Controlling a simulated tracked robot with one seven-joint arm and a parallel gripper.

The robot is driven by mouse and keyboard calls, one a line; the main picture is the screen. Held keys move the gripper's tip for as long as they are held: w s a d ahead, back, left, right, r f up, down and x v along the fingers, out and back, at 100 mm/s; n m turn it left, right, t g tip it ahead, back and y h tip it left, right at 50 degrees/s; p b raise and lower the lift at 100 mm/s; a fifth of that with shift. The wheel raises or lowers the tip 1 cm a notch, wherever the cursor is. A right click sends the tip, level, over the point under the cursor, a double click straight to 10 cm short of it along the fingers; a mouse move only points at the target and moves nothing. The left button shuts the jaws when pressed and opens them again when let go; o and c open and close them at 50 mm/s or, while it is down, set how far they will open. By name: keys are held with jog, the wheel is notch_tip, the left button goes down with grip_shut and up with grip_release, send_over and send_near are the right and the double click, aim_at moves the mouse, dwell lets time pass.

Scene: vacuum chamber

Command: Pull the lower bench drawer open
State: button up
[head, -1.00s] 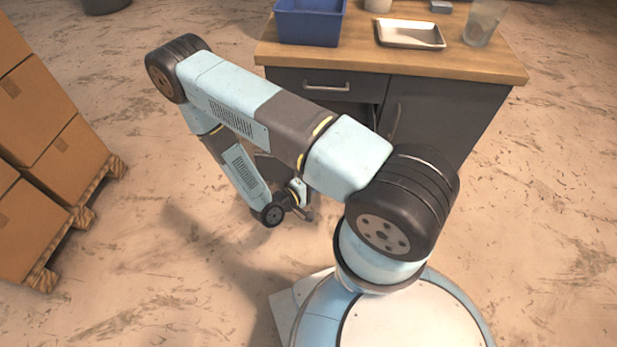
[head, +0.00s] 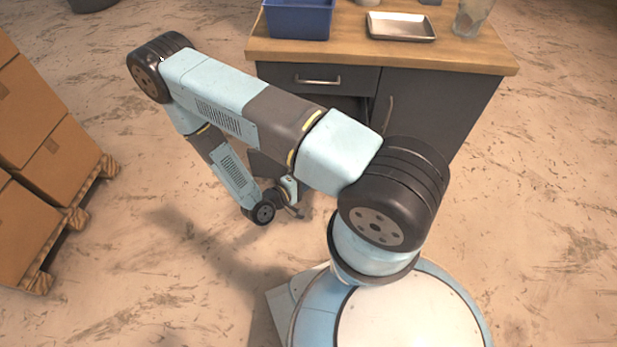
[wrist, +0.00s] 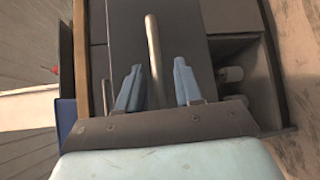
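The bench (head: 440,105) has a dark front with a bar handle (head: 318,80) on its upper drawer. Below that drawer is a dark gap, and the lower drawer (head: 262,165) appears to stand pulled out, mostly hidden behind my arm. In the wrist view, the open drawer box (wrist: 262,85) shows at the right with pale cylinders inside. My gripper (wrist: 158,78) has its two blue fingers spread apart. A bar handle (wrist: 152,45) on a dark front shows between them, touching neither in the picture. In the head view my gripper (head: 297,211) is low in front of the bench, partly hidden.
A blue bin (head: 298,20), a metal tray (head: 402,27) and a clear glass (head: 472,17) stand on the wooden benchtop (head: 385,52). Cardboard boxes (head: 45,140) on a pallet stand at the left. The floor right of the bench is clear.

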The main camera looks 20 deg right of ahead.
jog(key=v, duration=1.3)
jog(key=shift+f, duration=0.1)
jog(key=w+d+r+m+g+y, duration=0.1)
jog(key=w+r+m+g+y, duration=0.1)
jog(key=r, duration=0.8)
jog(key=w+d+r+m+g+y, duration=0.2)
jog(key=w+r+g+y, duration=0.1)
jog(key=r, duration=0.7)
jog(key=w+d+r+m+g+y, duration=0.1)
jog(key=w+r+g+y, duration=0.1)
jog(key=r, duration=0.8)
jog(key=s+d+r+t+y, duration=0.2)
jog(key=s+r+y, duration=0.1)
jog(key=r, duration=0.5)
jog(key=s+d+r+t+y, duration=0.2)
jog(key=s+r, duration=0.4)
jog(key=r, duration=0.3)
jog(key=s+d+r+t+y, duration=0.3)
jog(key=s+r, duration=0.1)
jog(key=r, duration=0.5)
jog(key=shift+s+d+t+y, duration=0.15)
jog(key=shift+d+t+y, duration=0.15)
jog(key=shift+t, duration=0.1)
